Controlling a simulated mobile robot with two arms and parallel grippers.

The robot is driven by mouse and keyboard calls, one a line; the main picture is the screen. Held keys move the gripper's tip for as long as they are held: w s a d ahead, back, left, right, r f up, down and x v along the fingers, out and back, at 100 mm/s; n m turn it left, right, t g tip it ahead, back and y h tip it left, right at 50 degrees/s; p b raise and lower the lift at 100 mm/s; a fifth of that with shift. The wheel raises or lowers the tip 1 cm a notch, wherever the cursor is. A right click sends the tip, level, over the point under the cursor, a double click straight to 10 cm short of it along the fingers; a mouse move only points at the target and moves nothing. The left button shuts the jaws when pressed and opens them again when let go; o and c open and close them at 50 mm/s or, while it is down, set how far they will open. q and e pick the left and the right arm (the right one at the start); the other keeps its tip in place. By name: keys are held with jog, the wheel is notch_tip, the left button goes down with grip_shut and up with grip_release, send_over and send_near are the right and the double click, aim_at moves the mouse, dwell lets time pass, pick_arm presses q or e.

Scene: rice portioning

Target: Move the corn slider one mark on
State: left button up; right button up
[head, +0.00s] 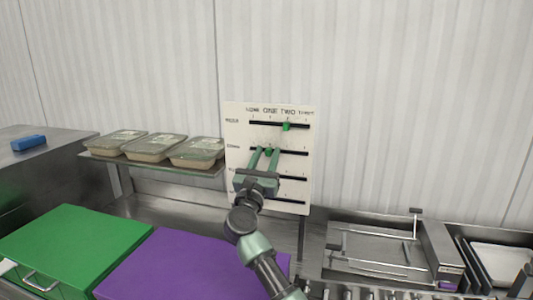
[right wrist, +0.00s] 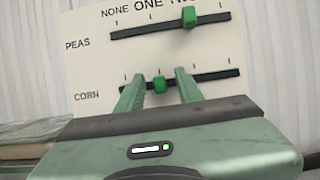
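The white slider board (head: 234,112) stands against the wall, with NONE, ONE and TWO readable along its top. The corn slider (head: 268,152) is a green knob on the second black track, at about the second mark, under ONE. It also shows in the right wrist view (right wrist: 160,84). My right gripper (head: 265,150) is open, with one finger on each side of the corn knob and a gap on both sides. Its fingertips (right wrist: 158,80) are at the corn track. My left gripper is not in view.
The green peas slider (head: 286,127) sits on the track above, at about the third mark. My gripper partly hides the two lower tracks. Lidded trays (head: 197,148) stand on a shelf at left. Green (head: 75,240) and purple (head: 180,265) boards lie in front.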

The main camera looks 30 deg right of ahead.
jog(key=shift+a, duration=0.1)
grip_shut()
dwell(1.3)
